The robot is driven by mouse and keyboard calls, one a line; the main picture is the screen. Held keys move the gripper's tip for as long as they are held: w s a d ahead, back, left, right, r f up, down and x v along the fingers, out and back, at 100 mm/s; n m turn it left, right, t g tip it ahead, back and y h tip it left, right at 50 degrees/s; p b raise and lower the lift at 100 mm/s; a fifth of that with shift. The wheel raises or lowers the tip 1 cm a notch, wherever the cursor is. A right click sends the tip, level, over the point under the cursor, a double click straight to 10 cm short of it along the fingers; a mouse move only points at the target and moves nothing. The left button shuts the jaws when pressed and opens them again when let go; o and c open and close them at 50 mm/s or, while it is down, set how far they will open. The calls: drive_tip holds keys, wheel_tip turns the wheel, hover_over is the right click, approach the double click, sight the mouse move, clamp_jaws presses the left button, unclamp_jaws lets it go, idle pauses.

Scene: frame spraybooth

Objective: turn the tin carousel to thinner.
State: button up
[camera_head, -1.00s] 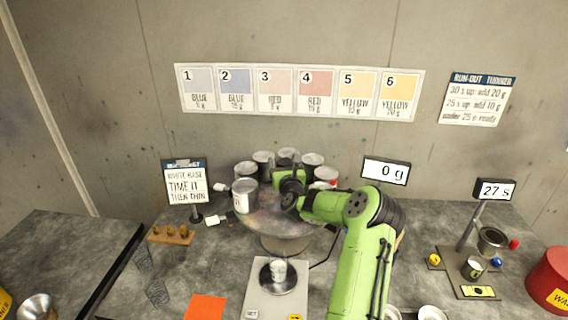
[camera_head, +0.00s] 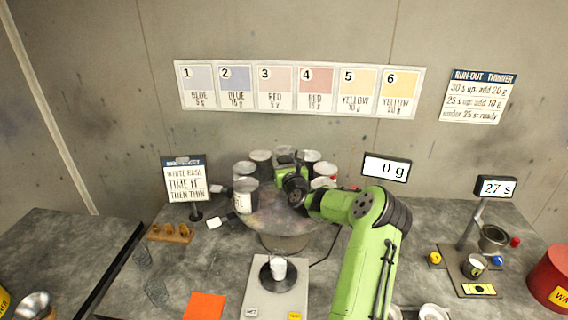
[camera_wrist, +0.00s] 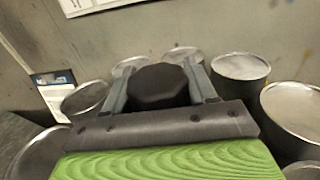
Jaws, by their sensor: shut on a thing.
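The tin carousel (camera_head: 268,224) is a round grey turntable on the bench in the head view, with several metal tins around its rim. A white-labelled tin (camera_head: 245,198) stands at its front left; its label is only partly visible. A tin with red on it (camera_head: 325,172) stands at the right. My gripper (camera_head: 290,184) is over the carousel's middle. In the wrist view its two fingers are shut on a dark, many-sided knob (camera_wrist: 158,88), with tins around it. I cannot read which tin is thinner.
A scale (camera_head: 258,299) with a small white cup (camera_head: 278,267) stands in front of the carousel. A sign (camera_head: 185,180) stands to the left, a 0 g display (camera_head: 386,168) behind right. A red drum (camera_head: 552,280) is at the far right.

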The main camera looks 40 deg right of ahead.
sight(327, 183)
drive_tip(key=n+t+y, duration=0.1)
drive_tip(key=n+y, duration=0.1)
drive_tip(key=y, duration=0.1)
drive_tip(key=shift+a+t+b, duration=0.1)
drive_tip(key=shift+t+b, duration=0.2)
drive_tip(key=shift+b, duration=0.1)
drive_tip(key=n+y, duration=0.2)
drive_tip(key=n+t+y+p, duration=0.1)
drive_tip(key=y, duration=0.2)
drive_tip(key=shift+w+a+r+n+y, duration=0.1)
drive_tip(key=shift+a+n+y, duration=0.1)
drive_tip(key=shift+n+y, duration=0.15)
drive_tip(key=shift+a+n+g+y, duration=0.2)
drive_tip(key=shift+n+y, duration=0.75)
drive_tip(key=shift+y, duration=0.45)
drive_tip(key=shift+a+n+g+y, duration=0.15)
drive_tip(key=shift+n+y, duration=0.75)
drive_tip(key=shift+y, duration=0.45)
drive_tip(key=shift+a+n+y, duration=0.1)
drive_tip(key=shift+n+y, duration=0.2)
drive_tip(key=o, duration=1.4)
drive_tip(key=b+v, duration=0.2)
drive_tip(key=v, duration=1.3)
drive_tip(key=shift+s, duration=0.3)
